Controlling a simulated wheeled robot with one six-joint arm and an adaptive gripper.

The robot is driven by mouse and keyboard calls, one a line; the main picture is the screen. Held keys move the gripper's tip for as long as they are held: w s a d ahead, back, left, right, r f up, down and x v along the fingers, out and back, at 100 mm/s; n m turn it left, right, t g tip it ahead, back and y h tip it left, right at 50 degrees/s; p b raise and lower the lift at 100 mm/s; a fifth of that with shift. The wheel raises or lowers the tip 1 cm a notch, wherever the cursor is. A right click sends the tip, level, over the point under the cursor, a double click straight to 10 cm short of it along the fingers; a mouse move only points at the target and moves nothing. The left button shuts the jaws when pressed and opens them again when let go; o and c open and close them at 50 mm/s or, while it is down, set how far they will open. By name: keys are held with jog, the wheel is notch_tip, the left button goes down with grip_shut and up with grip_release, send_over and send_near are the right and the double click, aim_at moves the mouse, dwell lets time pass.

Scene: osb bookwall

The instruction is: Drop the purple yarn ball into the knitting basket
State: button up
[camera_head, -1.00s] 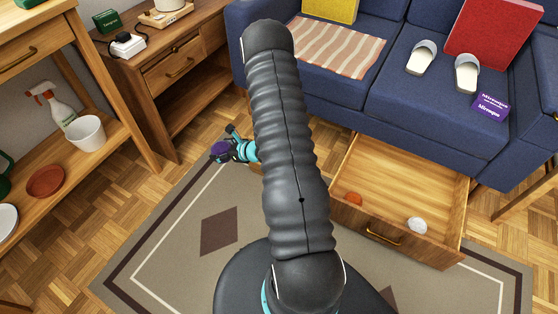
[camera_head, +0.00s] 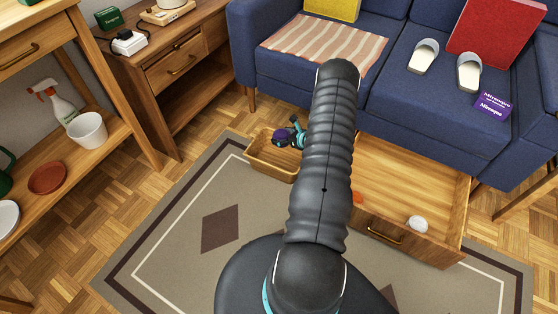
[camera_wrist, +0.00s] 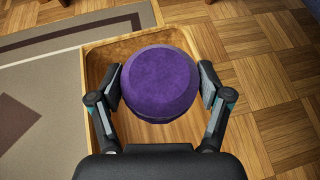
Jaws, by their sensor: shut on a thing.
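The purple yarn ball (camera_wrist: 160,82) is held between the two fingers of my gripper (camera_wrist: 160,90) in the wrist view. In the head view the ball (camera_head: 280,137) shows small and dark purple at the tip of my gripper (camera_head: 290,134). A light wooden basket (camera_head: 268,168) sits on the floor at the rug's edge, below and around the ball in that view. In the wrist view the basket (camera_wrist: 100,65) lies beneath the ball, which hides much of its inside. My arm hides the basket's right part in the head view.
An open drawer (camera_head: 430,180) with a white ball (camera_head: 417,223) and an orange thing (camera_head: 358,197) stands right of my arm. The blue sofa (camera_head: 390,100) is behind. A wooden side table (camera_head: 175,70) stands at the left. The rug (camera_head: 200,200) is clear in front.

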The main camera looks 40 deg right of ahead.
jog(key=shift+f+b, duration=0.8)
jog(key=shift+f, duration=1.65)
jog(key=o, duration=1.1)
jog(key=shift+s, duration=0.1)
jog(key=v, duration=1.2)
